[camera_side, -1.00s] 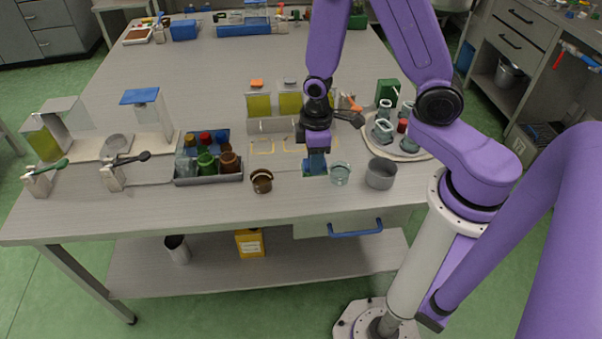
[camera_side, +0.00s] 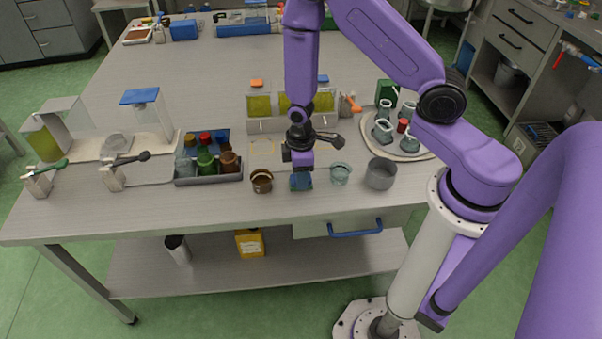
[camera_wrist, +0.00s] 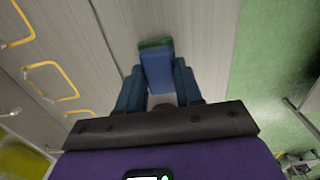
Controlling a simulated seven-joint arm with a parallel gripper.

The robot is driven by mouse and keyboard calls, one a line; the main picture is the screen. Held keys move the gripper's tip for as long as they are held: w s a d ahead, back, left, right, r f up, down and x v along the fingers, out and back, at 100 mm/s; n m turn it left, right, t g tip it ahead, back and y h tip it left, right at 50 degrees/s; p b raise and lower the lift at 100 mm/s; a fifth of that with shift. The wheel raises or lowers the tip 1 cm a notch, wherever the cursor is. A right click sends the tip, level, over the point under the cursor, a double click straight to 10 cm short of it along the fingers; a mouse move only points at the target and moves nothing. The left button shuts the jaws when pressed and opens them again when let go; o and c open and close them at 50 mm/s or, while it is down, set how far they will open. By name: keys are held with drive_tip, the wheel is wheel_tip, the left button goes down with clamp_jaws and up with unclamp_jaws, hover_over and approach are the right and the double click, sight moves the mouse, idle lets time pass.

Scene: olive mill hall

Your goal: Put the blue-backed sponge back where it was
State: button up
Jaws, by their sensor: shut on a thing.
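The blue-backed sponge (camera_side: 301,183) is a small block with a green face and a blue back. My gripper (camera_side: 301,174) is shut on it near the front edge of the table, between a brown cup and a clear beaker. In the wrist view the sponge (camera_wrist: 157,70) sits between my two fingers (camera_wrist: 158,88), its green layer showing at the far end. I cannot tell whether its underside touches the table. Yellow outlines mark the tabletop; one (camera_side: 262,148) shows behind the brown cup, and others (camera_wrist: 48,66) lie left in the wrist view.
The brown cup (camera_side: 262,181) stands close left of my gripper; the beaker (camera_side: 340,174) and a grey pot (camera_side: 381,174) stand right. A grey caddy of bottles (camera_side: 209,178) is further left, a round tray of glassware (camera_side: 416,151) right. The table's front strip is bare.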

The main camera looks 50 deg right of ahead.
drive_tip(key=shift+f, duration=0.15)
drive_tip(key=o, duration=1)
wheel_tip(320, 180, up, 11)
drive_tip(key=s+r+n, duration=0.1)
drive_tip(key=s+r, duration=0.6)
drive_tip(key=s, duration=0.3)
drive_tip(key=s+a+r+n, duration=0.1)
drive_tip(key=s+r+n, duration=0.1)
drive_tip(key=s+r, duration=0.4)
drive_tip(key=s, duration=0.4)
drive_tip(key=shift+s+a+r+n, duration=0.2)
drive_tip(key=shift+s+r+n, duration=0.1)
drive_tip(key=shift+s+r, duration=0.1)
